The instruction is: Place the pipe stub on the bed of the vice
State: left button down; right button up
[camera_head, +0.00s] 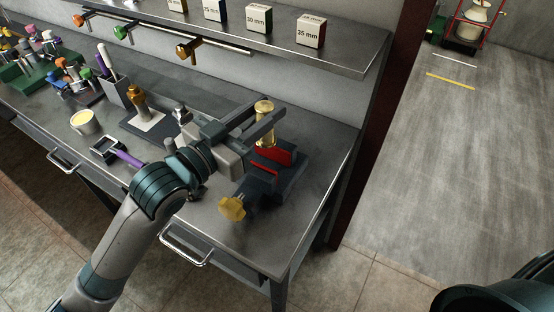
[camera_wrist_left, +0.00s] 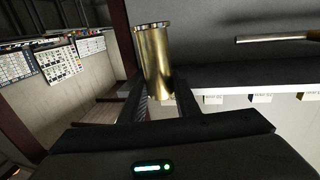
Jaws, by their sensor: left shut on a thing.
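The pipe stub (camera_head: 264,112) is a brass-coloured cylinder with a rim at its top. My left gripper (camera_head: 268,122) is shut on it and holds it upright above the vice. The pipe stub also shows between the fingers in the left wrist view (camera_wrist_left: 157,62). The vice (camera_head: 277,181) is dark, with red jaw faces and a yellow handle knob, near the right end of the bench. The stub's lower end is near the red jaw; whether it touches the vice I cannot tell. My right gripper is not in view.
The steel bench (camera_head: 225,228) has a bare strip along its front. A shelf (camera_head: 350,55) with labelled blocks (camera_head: 310,31) and hanging tools runs above the back. A cream cup (camera_head: 84,122), a purple-handled tool (camera_head: 128,158) and a grey holder (camera_head: 115,90) stand to the left.

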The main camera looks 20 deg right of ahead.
aim_at(264, 145)
pick_arm(q)
jog(key=shift+s+a+r, duration=0.1)
jog(key=shift+a+r, duration=0.05)
jog(key=shift+a, duration=0.05)
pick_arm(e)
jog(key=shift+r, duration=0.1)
pick_arm(q)
jog(key=shift+d+f, duration=0.1)
jog(key=shift+f, duration=0.35)
notch_tip(264, 145, down, 5)
jog(key=shift+r, duration=0.2)
jog(key=shift+f, duration=0.45)
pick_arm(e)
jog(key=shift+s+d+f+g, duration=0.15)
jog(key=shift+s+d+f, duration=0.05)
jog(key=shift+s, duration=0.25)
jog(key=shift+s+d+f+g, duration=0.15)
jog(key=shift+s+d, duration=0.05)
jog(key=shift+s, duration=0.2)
pick_arm(q)
jog(key=shift+f+p, duration=0.35)
jog(key=shift+f, duration=1.5)
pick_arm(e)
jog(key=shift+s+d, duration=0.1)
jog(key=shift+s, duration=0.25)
